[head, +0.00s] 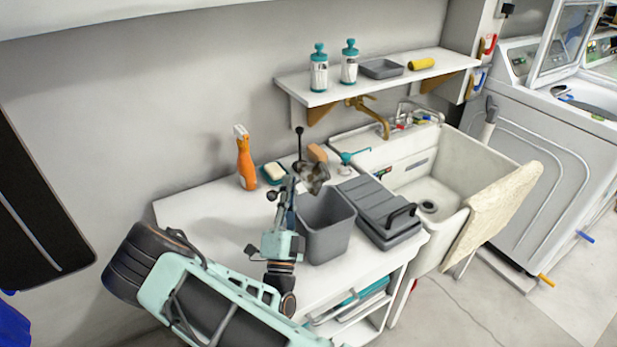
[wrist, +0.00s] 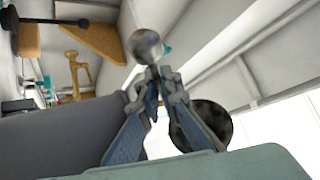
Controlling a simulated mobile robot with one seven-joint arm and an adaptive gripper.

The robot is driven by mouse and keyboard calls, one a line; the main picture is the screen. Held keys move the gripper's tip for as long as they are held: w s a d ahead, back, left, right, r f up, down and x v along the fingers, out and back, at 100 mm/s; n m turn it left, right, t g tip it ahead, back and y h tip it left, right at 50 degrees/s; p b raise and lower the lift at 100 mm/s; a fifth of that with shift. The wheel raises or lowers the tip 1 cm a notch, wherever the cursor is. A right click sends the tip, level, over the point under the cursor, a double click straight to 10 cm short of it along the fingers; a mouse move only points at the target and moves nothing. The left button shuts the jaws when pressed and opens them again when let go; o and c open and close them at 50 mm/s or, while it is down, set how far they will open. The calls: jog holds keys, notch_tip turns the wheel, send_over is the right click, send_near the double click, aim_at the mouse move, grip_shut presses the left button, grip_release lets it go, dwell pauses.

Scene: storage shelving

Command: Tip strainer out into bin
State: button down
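The strainer (head: 314,178) is a dark, mottled metal basket. It is tilted and held above the back left rim of the grey bin (head: 325,230). My gripper (head: 290,184) looks shut on the strainer's stem, with a round knob on one side and the basket on the other. In the wrist view, my fingers (wrist: 156,76) come together between the shiny knob and the dark round basket (wrist: 212,122). The stem between the fingers is hidden. The bin stands upright on the counter; its inside bottom is hidden.
An orange spray bottle (head: 245,160) and a soap dish (head: 273,173) stand at the back left of the white counter (head: 200,213). A grey lidded case (head: 378,208) lies right of the bin, before the sink (head: 450,165). A shelf (head: 350,88) hangs above.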

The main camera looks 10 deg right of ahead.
dwell(0.4)
jog(key=r+m+g+h+p, duration=0.1)
jog(key=r+m+h, duration=0.1)
jog(key=m, duration=0.1)
jog(key=a+r+m+g+h+p, duration=0.1)
jog(key=r+m+g+h, duration=0.1)
jog(key=r+m, duration=0.1)
jog(key=r+m+g+h+p, duration=0.1)
jog(key=r+m+p, duration=0.1)
jog(key=r+m, duration=0.1)
jog(key=shift+w+a+r+m+g+h, duration=0.15)
jog(key=shift+w+a+m+g+h, duration=0.2)
jog(key=shift+m, duration=0.55)
jog(key=d+r+m+g+y+p, duration=0.1)
jog(key=r+m+g, duration=0.3)
jog(key=m, duration=0.4)
jog(key=s+d+r+m+g+y+p, duration=0.1)
jog(key=d+r+m+g+y+p, duration=0.1)
jog(key=r+m, duration=0.5)
jog(key=shift+s+d+r+m+g+y, duration=0.2)
jog(key=shift+d+m+g+y, duration=0.4)
jog(key=shift+g+y, duration=0.5)
